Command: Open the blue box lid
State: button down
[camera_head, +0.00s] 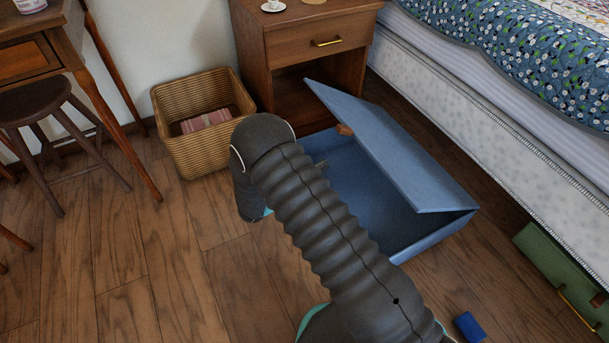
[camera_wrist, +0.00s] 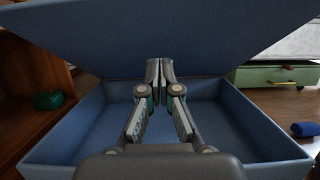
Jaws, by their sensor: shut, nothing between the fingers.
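The blue box (camera_head: 440,236) stands on the floor beside the bed. Its lid (camera_head: 400,150) is partly raised and slants over the box, with a small brown tab (camera_head: 345,130) at its free edge. The inside of the box, seen in both views, looks empty. In the wrist view my gripper (camera_wrist: 160,66) is shut and empty, over the open box (camera_wrist: 240,118). Its fingertips overlap the underside of the lid (camera_wrist: 160,30); I cannot tell whether they touch it. In the head view my arm hides most of the gripper and part of the box.
A wooden nightstand (camera_head: 318,45) stands behind the box, and a wicker basket (camera_head: 190,147) is to its left. The bed (camera_head: 500,125) is close on the right. A green case (camera_head: 560,270) and a small blue object (camera_head: 469,326) lie at lower right.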

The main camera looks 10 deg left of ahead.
jog(key=r, duration=0.1)
jog(key=w+d+r, duration=0.1)
jog(key=d+r, duration=0.1)
jog(key=shift+w+r, duration=0.2)
jog(key=shift+r, duration=0.15)
jog(key=shift+r, duration=0.1)
